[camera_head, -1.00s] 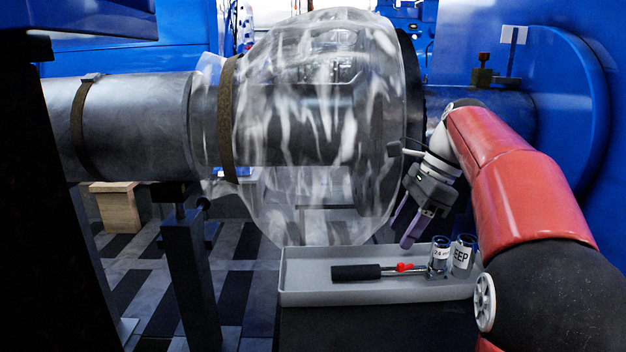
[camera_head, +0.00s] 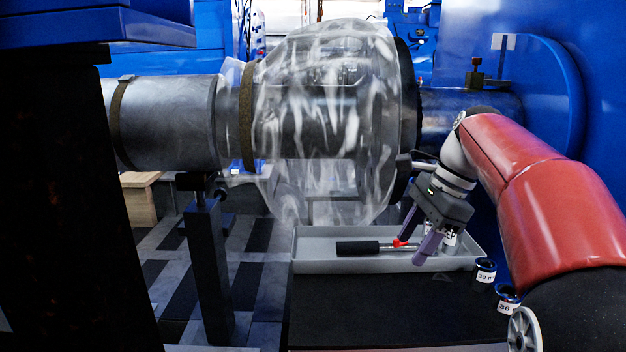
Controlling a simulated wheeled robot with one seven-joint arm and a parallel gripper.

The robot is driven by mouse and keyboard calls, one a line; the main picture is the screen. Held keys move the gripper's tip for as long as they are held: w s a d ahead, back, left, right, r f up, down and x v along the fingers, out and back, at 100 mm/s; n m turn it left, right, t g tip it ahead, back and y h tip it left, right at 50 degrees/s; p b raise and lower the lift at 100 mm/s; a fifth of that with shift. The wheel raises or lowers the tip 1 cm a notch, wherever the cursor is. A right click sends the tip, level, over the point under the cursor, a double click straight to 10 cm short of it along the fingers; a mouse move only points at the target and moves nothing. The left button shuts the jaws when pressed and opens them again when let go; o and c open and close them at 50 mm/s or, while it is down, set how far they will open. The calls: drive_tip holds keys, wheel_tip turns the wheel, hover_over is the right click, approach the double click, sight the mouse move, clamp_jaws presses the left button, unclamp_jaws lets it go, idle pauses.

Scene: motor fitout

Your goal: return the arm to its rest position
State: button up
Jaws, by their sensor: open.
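My gripper (camera_head: 417,239) has purple fingers and hangs at the end of my red arm, pointing down. It is open and looks empty. In the picture it overlaps the right part of a grey tray (camera_head: 330,266). I cannot tell its exact height above the tray. A black-handled tool with a red part (camera_head: 358,247) lies in the tray, just left of the fingers. A labelled socket (camera_head: 449,239) stands in the tray, partly hidden behind the gripper.
Two labelled sockets, one (camera_head: 485,270) and another (camera_head: 507,297), stand on the dark surface (camera_head: 390,305) in front of the tray. A large shaft (camera_head: 170,120) and a plastic-wrapped part (camera_head: 325,120) fill the middle. A blue housing (camera_head: 540,90) stands right. A support stand (camera_head: 208,260) is left.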

drive_tip(key=s+a+f+n+t+h, duration=0.1)
drive_tip(key=s+f+n+t+h, duration=0.1)
drive_tip(key=s+f+n, duration=0.5)
drive_tip(key=s+a+f+n+t+h, duration=0.1)
drive_tip(key=s+f+n, duration=0.6)
drive_tip(key=s, duration=0.7)
drive_tip(key=shift+a+n+t+h, duration=0.2)
drive_tip(key=shift+n+t+h, duration=0.5)
drive_tip(key=shift+n+t, duration=0.4)
